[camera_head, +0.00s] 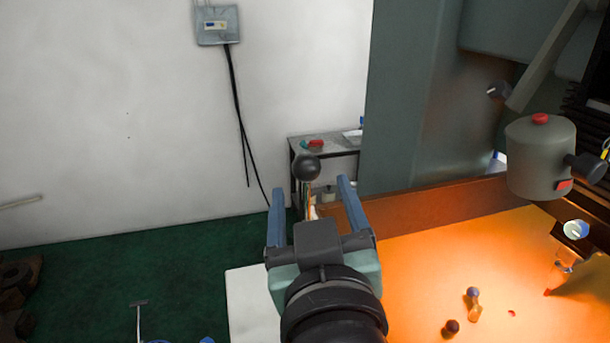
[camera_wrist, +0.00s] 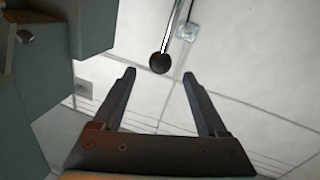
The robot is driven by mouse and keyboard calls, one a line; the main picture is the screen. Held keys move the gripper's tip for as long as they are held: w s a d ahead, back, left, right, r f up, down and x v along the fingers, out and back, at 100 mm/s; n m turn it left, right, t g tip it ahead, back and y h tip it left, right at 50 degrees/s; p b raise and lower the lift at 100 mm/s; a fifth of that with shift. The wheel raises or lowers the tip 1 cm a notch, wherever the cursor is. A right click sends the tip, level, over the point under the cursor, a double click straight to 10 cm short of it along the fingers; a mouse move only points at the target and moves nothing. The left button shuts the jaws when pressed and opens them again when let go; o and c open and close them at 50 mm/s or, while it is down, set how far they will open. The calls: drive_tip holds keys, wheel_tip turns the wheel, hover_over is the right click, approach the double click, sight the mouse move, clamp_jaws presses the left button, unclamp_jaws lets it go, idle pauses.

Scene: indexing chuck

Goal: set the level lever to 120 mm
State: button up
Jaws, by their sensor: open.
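A lever with a black ball knob (camera_head: 307,167) stands just beyond my fingertips in the head view. The knob also shows in the wrist view (camera_wrist: 160,63), with a thin metal rod running up from it. My gripper (camera_head: 312,194) is open and empty, with its blue-grey fingers to either side of the knob's line of sight. In the wrist view my gripper (camera_wrist: 159,75) has the knob ahead of and roughly centred between the tips. The knob looks apart from both fingers, though the depth gap is hard to judge. No millimetre scale is readable; the lever's base is hidden.
A grey machine column (camera_head: 410,110) stands behind. A grey pod (camera_head: 540,160) with a red button and black knob hangs at right. An orange-lit table (camera_head: 430,270) carries small knobbed parts (camera_head: 474,303). A side bench (camera_head: 325,145) and wall box (camera_head: 216,25) are farther back.

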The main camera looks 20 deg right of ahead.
sight(304, 157)
drive_tip(key=w, duration=0.3)
drive_tip(key=w+d, duration=0.1)
drive_tip(key=w, duration=0.3)
drive_tip(key=w+d+p, duration=0.1)
drive_tip(key=w, duration=0.2)
drive_tip(key=shift+w, duration=0.15)
clamp_jaws()
drive_tip(key=shift+f, duration=0.1)
idle(1.0)
